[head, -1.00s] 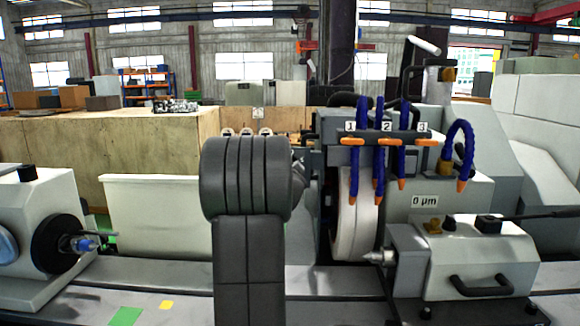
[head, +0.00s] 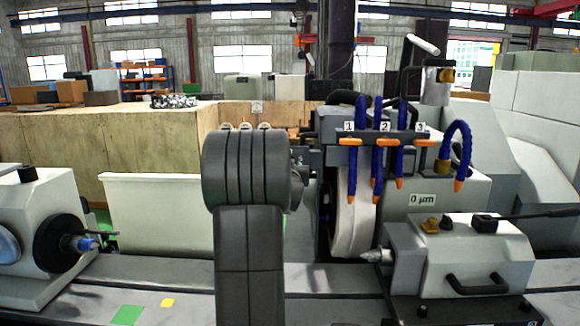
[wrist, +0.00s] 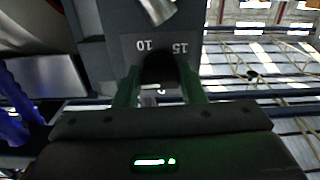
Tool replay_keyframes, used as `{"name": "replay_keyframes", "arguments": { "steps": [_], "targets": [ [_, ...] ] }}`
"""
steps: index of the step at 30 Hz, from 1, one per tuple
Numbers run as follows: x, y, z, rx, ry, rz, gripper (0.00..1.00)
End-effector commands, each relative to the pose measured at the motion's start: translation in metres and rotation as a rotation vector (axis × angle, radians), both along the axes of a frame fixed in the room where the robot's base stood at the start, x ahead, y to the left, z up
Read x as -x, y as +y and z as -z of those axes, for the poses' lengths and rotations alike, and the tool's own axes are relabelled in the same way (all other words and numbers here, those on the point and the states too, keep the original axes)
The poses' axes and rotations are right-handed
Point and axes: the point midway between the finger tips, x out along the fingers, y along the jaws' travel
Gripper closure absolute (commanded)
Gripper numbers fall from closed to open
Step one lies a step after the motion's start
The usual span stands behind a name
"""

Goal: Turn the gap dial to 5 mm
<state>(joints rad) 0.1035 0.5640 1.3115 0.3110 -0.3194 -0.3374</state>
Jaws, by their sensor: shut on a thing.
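In the wrist view, the gap dial is a dark rounded knob (wrist: 158,66) in front of a grey scale plate (wrist: 198,68). The numbers 10 and 15 show above the knob. A partly covered mark shows below it, too cut off to read for sure. My gripper (wrist: 158,88) has its two green fingers on either side of the knob and is shut on it. I cannot make out the dial's pointer or its setting. In the head view, my own arm hides the gripper, and I cannot make out the dial.
The grinder has a pale grinding wheel (head: 352,222) with blue coolant hoses (head: 379,160) above it. A "0 µm" label (head: 423,199) is on its housing. The tailstock (head: 470,255) stands at right, the workhead (head: 35,240) at left.

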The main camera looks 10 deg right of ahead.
Motion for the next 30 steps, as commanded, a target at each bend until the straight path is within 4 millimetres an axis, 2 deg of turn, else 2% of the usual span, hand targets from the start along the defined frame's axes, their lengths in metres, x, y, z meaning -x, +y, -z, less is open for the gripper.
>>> {"name": "replay_keyframes", "arguments": {
  "steps": [12,29,30],
  "targets": [
    [0.0002,-0.001,0.0012,0.19,0.041,-0.001,0.86],
    [0.0003,-0.0011,0.0015,0.216,0.047,-0.001,0.86],
    [0.0003,-0.0011,0.0015,0.216,0.047,-0.001,0.58]
  ]
}}
